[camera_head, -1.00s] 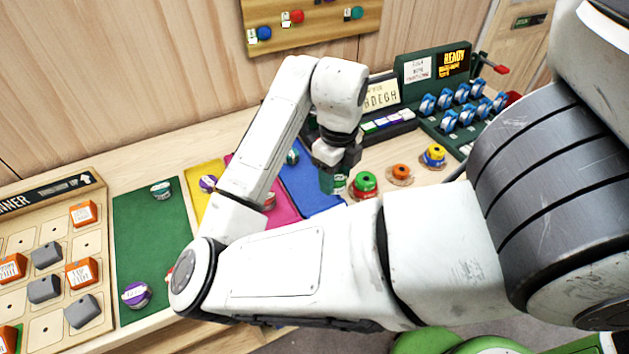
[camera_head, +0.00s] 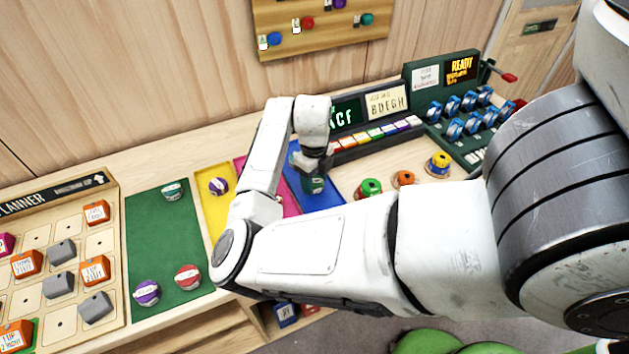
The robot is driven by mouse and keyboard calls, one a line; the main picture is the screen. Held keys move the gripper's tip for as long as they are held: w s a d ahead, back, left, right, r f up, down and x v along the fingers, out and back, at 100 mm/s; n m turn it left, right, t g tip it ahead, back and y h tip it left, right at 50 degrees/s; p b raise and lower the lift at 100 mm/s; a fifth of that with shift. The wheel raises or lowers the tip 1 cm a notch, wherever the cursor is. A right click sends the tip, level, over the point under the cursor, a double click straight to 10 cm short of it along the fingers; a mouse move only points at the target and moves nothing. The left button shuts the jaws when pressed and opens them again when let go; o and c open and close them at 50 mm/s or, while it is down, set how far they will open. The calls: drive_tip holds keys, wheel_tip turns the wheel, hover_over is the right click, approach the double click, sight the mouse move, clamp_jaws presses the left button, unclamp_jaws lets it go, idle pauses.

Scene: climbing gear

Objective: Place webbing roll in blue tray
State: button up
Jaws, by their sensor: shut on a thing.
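My gripper (camera_head: 314,171) is shut on a dark green-teal webbing roll (camera_head: 314,185), which shows just below the fingers. The roll is over the blue tray (camera_head: 322,202), a flat blue panel in the middle of the bench. I cannot tell whether the roll touches the tray or is held a little above it. My wrist and forearm hide the far part of the blue tray and much of the pink panel (camera_head: 291,207) to its left.
A green panel (camera_head: 160,235) at left holds teal, purple and red rolls. A yellow panel (camera_head: 215,205) holds a purple roll (camera_head: 218,186). Right of the blue tray stand a green-red roll (camera_head: 369,188), an orange roll (camera_head: 403,178) and a yellow-blue stack (camera_head: 438,163). A keyed console (camera_head: 375,135) stands behind.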

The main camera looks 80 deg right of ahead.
sight(314, 181)
drive_tip(key=shift+f, duration=0.65)
drive_tip(key=shift+f, duration=0.15)
drive_tip(key=o, duration=1)
wheel_tip(314, 181, up, 12)
drive_tip(key=shift+r+b, duration=0.15)
drive_tip(key=shift+b, duration=0.45)
